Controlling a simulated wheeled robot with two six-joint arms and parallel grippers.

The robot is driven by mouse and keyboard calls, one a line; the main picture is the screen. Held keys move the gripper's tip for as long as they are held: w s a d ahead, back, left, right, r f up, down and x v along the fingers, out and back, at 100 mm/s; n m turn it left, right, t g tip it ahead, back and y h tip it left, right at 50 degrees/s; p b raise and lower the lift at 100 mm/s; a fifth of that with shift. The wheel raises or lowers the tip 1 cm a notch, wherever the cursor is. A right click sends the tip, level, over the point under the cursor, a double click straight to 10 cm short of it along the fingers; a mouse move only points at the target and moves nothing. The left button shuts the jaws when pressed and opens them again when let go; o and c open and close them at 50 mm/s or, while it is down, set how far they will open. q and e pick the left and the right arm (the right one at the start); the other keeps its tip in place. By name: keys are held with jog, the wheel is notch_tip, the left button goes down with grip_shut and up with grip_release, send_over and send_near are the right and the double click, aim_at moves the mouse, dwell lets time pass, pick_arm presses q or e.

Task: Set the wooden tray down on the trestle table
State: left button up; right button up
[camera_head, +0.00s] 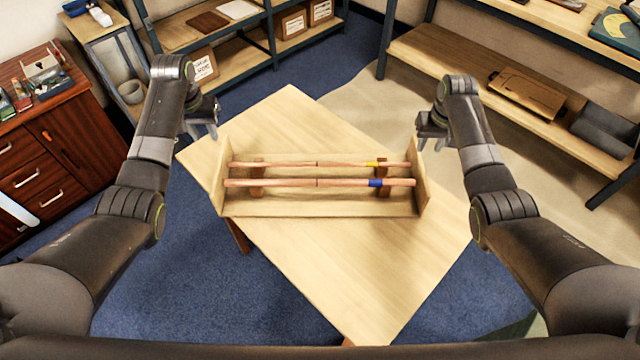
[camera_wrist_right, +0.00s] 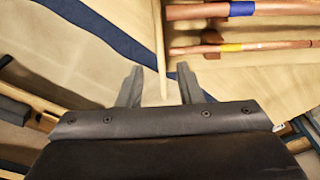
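The wooden tray (camera_head: 320,208) lies across the trestle table (camera_head: 345,265), looking level. Its front left corner reaches slightly past the table's left edge in the picture. It holds two copper pipes on wooden supports, one with a yellow band (camera_head: 372,164), one with a blue band (camera_head: 376,183). My left gripper (camera_head: 205,131) is just outside the tray's left end wall; its finger gap is unclear. My right gripper (camera_head: 430,137) is at the right end wall. In the right wrist view its fingers (camera_wrist_right: 160,88) are apart, with the end wall (camera_wrist_right: 158,45) between them, not clamped.
Bare tabletop lies in front of and behind the tray. A shelf (camera_head: 510,105) with a wooden board stands at the right, shelving (camera_head: 240,70) with boxes at the back, and a red-brown drawer cabinet (camera_head: 60,150) at the left. Blue carpet shows around the table.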

jog(key=shift+s+r, duration=0.15)
jog(key=shift+r, duration=0.75)
jog(key=shift+s+r, duration=0.1)
jog(key=shift+r, duration=0.75)
